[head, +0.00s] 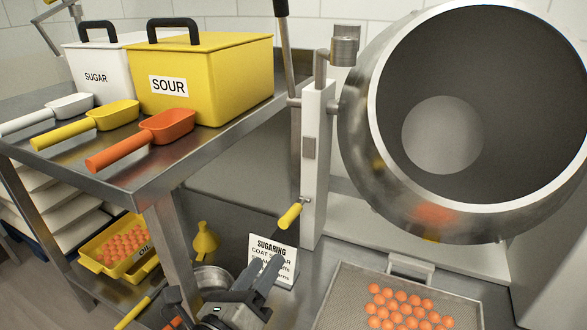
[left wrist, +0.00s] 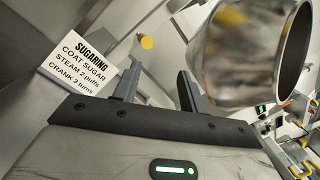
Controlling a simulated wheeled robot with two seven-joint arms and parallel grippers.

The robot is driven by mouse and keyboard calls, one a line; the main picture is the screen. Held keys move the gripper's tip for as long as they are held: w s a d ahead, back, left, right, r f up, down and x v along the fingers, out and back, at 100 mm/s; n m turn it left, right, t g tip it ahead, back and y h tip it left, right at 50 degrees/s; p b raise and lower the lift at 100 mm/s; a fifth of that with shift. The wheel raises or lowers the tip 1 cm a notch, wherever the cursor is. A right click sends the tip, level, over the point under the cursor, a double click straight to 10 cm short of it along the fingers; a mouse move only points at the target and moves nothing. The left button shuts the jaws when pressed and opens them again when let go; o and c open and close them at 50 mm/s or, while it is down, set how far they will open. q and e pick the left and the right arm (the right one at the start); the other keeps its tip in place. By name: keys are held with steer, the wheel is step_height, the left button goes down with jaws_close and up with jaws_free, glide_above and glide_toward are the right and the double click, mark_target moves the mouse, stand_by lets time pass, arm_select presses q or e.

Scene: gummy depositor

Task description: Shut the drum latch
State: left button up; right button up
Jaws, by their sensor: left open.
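The steel drum (head: 355,165) is tilted, with its wide mouth facing right and toward me. A white post (head: 314,165) stands at its left. A short lever with a yellow grip (head: 290,215), which looks like the latch, sticks out from the post toward the lower left. My left gripper (head: 268,262) is open and empty, just below the lever and apart from it. In the left wrist view, the yellow grip (left wrist: 147,42) shows end-on beyond the two open fingers (left wrist: 158,85). My right gripper is not in view.
A sugaring card (head: 272,250) stands right behind my left gripper. A tray of orange gummies (head: 335,320) lies below the drum. A steel shelf (head: 130,190) at left holds a yellow SOUR bin (head: 230,75), a white SUGAR bin (head: 85,65) and scoops. A yellow funnel (head: 205,240) stands left of the card.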

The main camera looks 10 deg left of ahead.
mark_target(292, 215)
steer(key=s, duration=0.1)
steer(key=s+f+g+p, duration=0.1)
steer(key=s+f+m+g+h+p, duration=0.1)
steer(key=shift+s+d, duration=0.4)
arm_select(q)
steer(key=w+d+m, duration=0.1)
steer(key=w, duration=0.3)
steer(key=w+d+m+y, duration=0.1)
steer(key=w+m, duration=0.1)
steer(key=w, duration=0.3)
steer(key=w+d+f+m, duration=0.1)
steer(key=w, duration=0.4)
steer(key=shift+w+m+g+y, duration=0.2)
steer(key=shift+m+g+y, duration=0.1)
steer(key=shift+m+y, duration=0.1)
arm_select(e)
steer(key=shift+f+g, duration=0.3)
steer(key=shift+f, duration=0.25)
arm_select(q)
steer(key=shift+w+d+b, duration=0.15)
steer(key=shift+w+b, duration=0.15)
steer(key=shift+w, duration=0.2)
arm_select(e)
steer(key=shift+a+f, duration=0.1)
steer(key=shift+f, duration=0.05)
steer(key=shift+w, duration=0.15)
arm_select(q)
jaws_close()
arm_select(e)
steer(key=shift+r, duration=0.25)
